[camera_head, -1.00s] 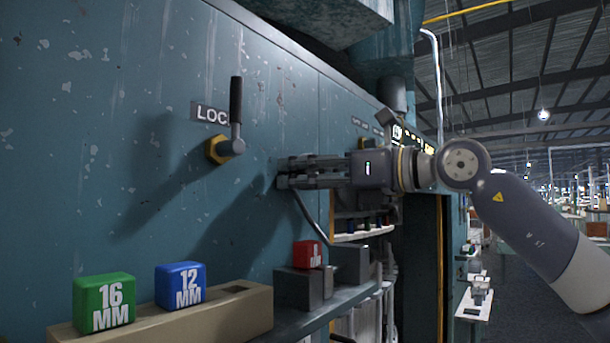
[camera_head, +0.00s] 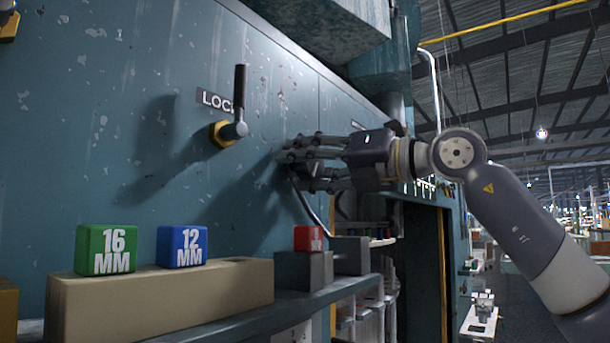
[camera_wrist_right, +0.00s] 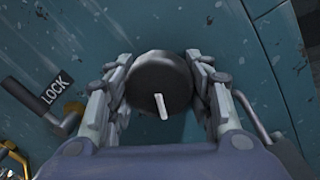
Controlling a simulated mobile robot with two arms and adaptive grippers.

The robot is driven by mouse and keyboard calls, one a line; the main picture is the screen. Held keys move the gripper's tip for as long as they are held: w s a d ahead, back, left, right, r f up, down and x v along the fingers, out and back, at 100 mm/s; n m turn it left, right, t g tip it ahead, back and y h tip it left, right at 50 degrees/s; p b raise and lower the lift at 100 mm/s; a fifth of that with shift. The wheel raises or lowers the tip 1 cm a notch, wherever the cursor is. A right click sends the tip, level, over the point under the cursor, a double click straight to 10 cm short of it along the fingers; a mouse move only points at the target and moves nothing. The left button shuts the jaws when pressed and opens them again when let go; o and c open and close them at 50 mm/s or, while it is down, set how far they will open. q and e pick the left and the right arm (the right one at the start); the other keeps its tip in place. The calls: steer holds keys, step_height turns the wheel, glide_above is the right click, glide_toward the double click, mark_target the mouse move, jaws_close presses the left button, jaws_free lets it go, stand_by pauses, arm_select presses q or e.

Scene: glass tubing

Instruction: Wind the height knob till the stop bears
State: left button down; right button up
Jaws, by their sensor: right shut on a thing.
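The height knob (camera_wrist_right: 160,84) is a dark round knob with a white pointer mark on its face, seen in the right wrist view. The mark runs nearly up and down in that picture, leaning slightly. My right gripper (camera_wrist_right: 163,92) has a finger on each side of the knob and is shut on it. In the head view my right gripper (camera_head: 290,165) reaches in from the right to the blue-green panel (camera_head: 130,130), and its fingers mostly hide the knob. I cannot see a stop clearly.
A lock lever (camera_head: 239,100) with a black handle stands upright left of my right gripper. Below, a green 16 MM block (camera_head: 106,249) and a blue 12 MM block (camera_head: 182,246) sit on a beige bar (camera_head: 160,294). A red block (camera_head: 308,238) sits on a dark block.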

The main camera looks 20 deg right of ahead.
steer(key=shift+m, duration=0.5)
steer(key=o, duration=1.1)
steer(key=shift+d, duration=0.1)
steer(key=shift+s, duration=0.1)
steer(key=v, duration=1.2)
